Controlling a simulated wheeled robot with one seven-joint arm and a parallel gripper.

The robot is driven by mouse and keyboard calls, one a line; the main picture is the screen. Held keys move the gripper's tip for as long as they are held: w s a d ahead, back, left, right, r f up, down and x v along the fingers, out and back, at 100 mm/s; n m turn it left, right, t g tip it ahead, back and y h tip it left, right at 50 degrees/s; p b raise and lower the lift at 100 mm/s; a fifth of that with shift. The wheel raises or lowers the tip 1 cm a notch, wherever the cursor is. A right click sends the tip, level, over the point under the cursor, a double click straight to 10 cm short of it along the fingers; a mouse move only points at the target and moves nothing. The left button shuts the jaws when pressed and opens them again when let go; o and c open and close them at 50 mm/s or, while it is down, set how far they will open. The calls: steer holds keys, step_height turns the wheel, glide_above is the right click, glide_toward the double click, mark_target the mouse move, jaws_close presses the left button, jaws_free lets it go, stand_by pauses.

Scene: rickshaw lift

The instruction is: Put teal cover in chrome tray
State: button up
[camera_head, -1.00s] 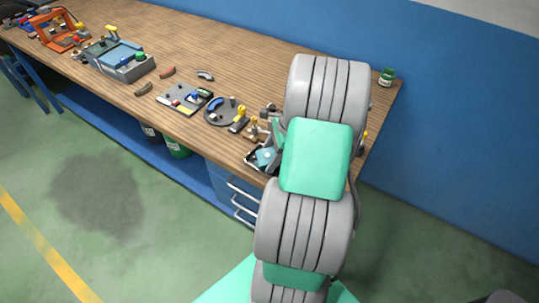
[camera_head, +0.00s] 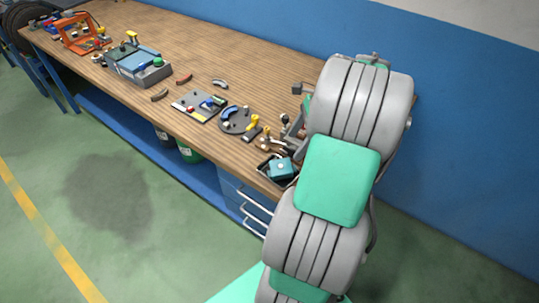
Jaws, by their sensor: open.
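A small teal cover (camera_head: 281,168) with a dark spot on top sits at the tray at the bench's front right edge. The chrome tray (camera_head: 267,173) shows as a dark-looking, shiny-rimmed shape around the cover's left side; the cover appears to lie within it, though my arm hides the right side. My gripper (camera_head: 294,124) shows only in part, just behind and above the tray, beside my large grey and teal arm links. It is open and looks apart from the cover. Its fingertips are mostly hidden.
A round dark plate (camera_head: 237,120) with small parts and a flat grey board (camera_head: 197,108) lie left of the tray. A grey-blue box (camera_head: 138,66) and an orange frame (camera_head: 82,34) stand farther left. The wooden bench top (camera_head: 210,50) is clear toward the blue wall.

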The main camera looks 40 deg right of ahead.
steer(key=w+a+r+n+h, duration=0.1)
steer(key=w+a+r+n, duration=0.1)
steer(key=a+n, duration=0.3)
steer(key=w+a+r+n+h, duration=0.1)
steer(key=w+a+r+n, duration=0.15)
steer(key=a, duration=0.35)
steer(key=s+a+n+h, duration=0.1)
steer(key=s+a+n, duration=0.2)
steer(key=a+n, duration=0.5)
steer(key=s+a+r+n+t+h, duration=0.1)
steer(key=s+a+n, duration=0.2)
steer(key=a+n, duration=0.6)
steer(key=shift+s+a+r, duration=0.15)
steer(key=shift+s+a, duration=0.05)
steer(key=shift+a, duration=0.05)
steer(key=shift+c, duration=0.2)
